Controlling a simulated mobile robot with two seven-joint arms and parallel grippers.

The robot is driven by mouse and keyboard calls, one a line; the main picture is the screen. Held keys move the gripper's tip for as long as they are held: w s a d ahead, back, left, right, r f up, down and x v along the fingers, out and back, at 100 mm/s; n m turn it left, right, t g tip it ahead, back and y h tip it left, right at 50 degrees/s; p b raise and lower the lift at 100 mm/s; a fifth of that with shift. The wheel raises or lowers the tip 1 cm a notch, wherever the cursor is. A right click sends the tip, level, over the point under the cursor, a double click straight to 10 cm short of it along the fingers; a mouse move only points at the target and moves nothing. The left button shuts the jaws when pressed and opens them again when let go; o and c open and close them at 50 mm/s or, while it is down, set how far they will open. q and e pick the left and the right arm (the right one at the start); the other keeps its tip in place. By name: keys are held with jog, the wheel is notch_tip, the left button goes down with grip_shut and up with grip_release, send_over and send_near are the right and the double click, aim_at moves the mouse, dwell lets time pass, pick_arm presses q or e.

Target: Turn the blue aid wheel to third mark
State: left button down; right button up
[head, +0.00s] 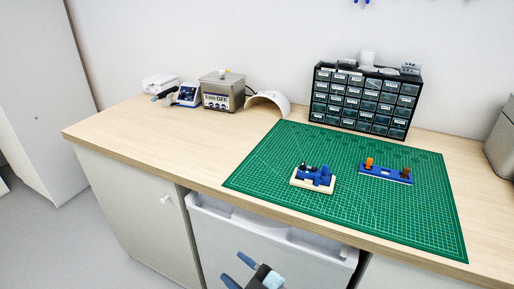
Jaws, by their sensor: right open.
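A small blue aid (315,178) sits on a cream base (300,184) on the green cutting mat, near its front middle. It has raised blue parts and a small dark part at its left. Its wheel and marks are too small to make out. My right gripper (239,270) is at the bottom of the head view, in front of the bench and below its edge. It is open and empty, well apart from the aid. My left gripper is not in view.
A blue strip (386,174) with an orange and a brown-red peg lies right of the aid on the green mat (270,170). A drawer cabinet (365,100) stands behind. A metal box (222,90) and a cream arch (268,103) stand back left. The front-left benchtop is clear.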

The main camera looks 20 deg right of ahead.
jog(key=w+a+r+n+g+y+p, duration=0.2)
jog(key=a+r+n+g+y+p, duration=0.6)
jog(key=n, duration=0.9)
jog(key=n+g+h+p, duration=1.2)
jog(key=n+h+p, duration=0.4)
jog(key=h, duration=0.4)
send_near(303, 166)
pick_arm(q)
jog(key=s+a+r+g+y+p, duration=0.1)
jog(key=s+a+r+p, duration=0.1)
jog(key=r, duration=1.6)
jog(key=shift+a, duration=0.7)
pick_arm(e)
jog(key=shift+n, duration=0.4)
jog(key=x, duration=0.5)
jog(key=w+x, duration=0.1)
jog(key=x, duration=0.2)
jog(key=shift+d+f, duration=0.15)
jog(key=shift+d, duration=0.15)
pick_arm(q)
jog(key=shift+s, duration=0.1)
